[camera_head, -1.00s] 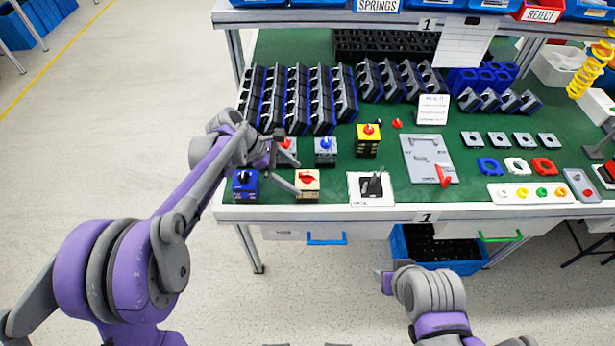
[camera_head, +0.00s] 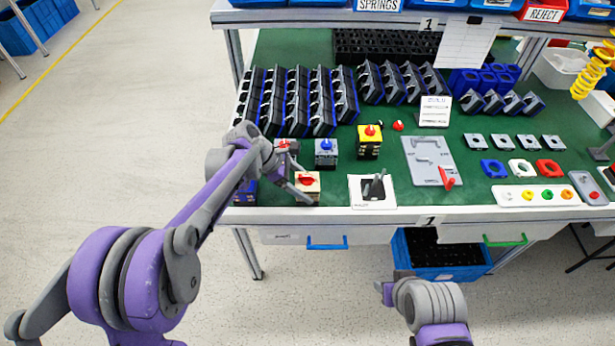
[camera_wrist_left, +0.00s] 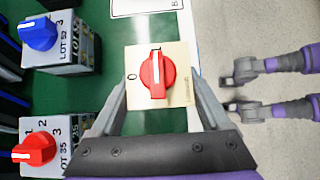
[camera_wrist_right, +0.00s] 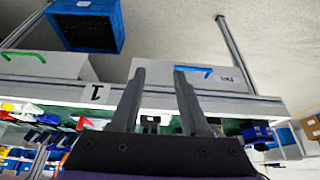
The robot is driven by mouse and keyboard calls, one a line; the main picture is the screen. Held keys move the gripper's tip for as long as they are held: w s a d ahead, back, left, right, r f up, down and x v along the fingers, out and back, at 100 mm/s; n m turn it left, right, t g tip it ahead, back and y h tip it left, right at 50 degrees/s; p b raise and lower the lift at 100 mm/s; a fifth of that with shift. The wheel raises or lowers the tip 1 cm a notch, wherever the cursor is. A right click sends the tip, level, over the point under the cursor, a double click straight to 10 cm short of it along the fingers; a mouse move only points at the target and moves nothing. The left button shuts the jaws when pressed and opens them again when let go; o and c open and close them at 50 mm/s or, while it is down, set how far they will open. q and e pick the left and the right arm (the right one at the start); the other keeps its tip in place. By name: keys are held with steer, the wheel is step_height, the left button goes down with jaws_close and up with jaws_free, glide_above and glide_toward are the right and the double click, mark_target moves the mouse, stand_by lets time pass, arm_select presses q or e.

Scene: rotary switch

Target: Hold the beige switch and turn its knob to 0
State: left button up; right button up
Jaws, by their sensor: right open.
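The beige switch (camera_head: 307,183) with a red knob stands near the table's front edge. In the left wrist view its beige face (camera_wrist_left: 178,95) shows a 0 at the left and a 1 at the top. The red knob (camera_wrist_left: 157,74) lines up with the 1. My left gripper (camera_head: 304,190) is over the switch and open, with one finger (camera_wrist_left: 115,97) on each side of it. Whether the fingers touch its sides I cannot tell. My right gripper (camera_head: 383,288) is open and empty in front of the table; its fingers (camera_wrist_right: 160,75) show in the right wrist view.
A blue switch (camera_head: 245,192) is partly hidden behind my left arm. A grey switch with a blue knob (camera_head: 326,152) and a yellow switch (camera_head: 369,143) stand behind. A white plate with a dark part (camera_head: 373,190) lies to the right. Blue bins hold black parts.

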arm_select(q)
steer(key=c, duration=0.4)
steer(key=shift+c, duration=0.2)
arm_select(e)
steer(key=shift+c, duration=0.2)
step_height(320, 180, up, 14)
steer(key=n+g+y, duration=0.3)
steer(key=n+g, duration=0.2)
steer(key=n, duration=1.3)
glide_above(308, 175)
steer(key=shift+d+f, duration=0.15)
steer(key=shift+f, duration=2.1)
steer(key=shift+d+f, duration=0.15)
steer(key=shift+f, duration=2.05)
jaws_close()
